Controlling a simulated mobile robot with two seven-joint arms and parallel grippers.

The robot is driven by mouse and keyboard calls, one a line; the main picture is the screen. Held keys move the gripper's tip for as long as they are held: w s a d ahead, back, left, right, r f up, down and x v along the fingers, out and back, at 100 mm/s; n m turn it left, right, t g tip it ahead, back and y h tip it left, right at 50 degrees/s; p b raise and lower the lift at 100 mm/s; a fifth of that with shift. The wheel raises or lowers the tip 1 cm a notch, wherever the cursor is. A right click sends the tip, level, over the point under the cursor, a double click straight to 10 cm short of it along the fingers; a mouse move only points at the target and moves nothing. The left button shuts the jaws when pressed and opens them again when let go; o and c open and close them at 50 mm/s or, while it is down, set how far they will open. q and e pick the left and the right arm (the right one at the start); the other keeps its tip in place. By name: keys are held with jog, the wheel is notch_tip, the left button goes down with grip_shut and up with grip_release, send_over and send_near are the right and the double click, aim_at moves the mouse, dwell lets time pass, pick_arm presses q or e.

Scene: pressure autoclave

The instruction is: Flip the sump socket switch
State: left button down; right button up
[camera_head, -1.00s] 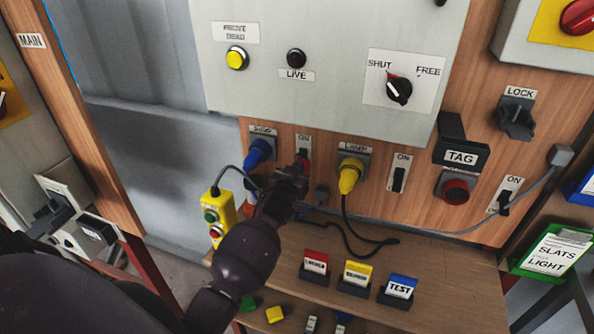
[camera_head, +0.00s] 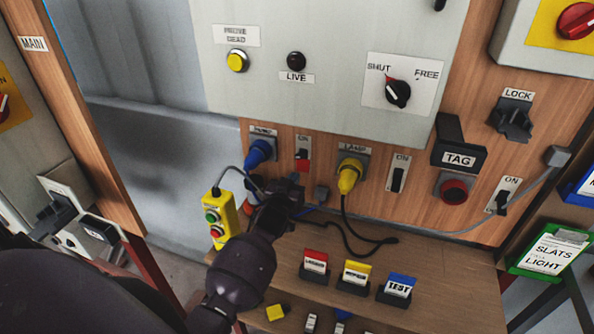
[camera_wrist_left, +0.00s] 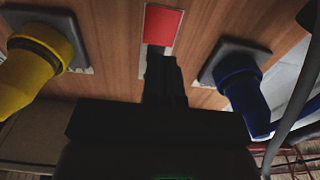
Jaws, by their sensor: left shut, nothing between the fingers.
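The sump socket switch (camera_head: 302,154) is on a narrow white plate to the right of the blue sump plug (camera_head: 261,152). A red patch shows on it below the ON label. In the left wrist view the red patch of the switch (camera_wrist_left: 162,25) shows just beyond my fingertips, between the yellow plug (camera_wrist_left: 38,62) and the blue plug. My left gripper (camera_head: 296,182) is shut and empty, just below the switch plate. In the left wrist view its fingers (camera_wrist_left: 162,62) overlap the plate's lower picture part; contact cannot be told. My right gripper is out of view.
The yellow lamp plug (camera_head: 348,178) and another ON switch (camera_head: 398,174) are to the right. A yellow pendant (camera_head: 220,220) hangs left of my gripper. Below is a wooden shelf (camera_head: 430,280) with red, yellow and blue tag blocks. A black cable lies on it.

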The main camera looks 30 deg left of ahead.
pick_arm(q)
jog(key=p+v, duration=0.3)
jog(key=v, duration=0.2)
jog(key=shift+s, duration=0.3)
dwell(0.4)
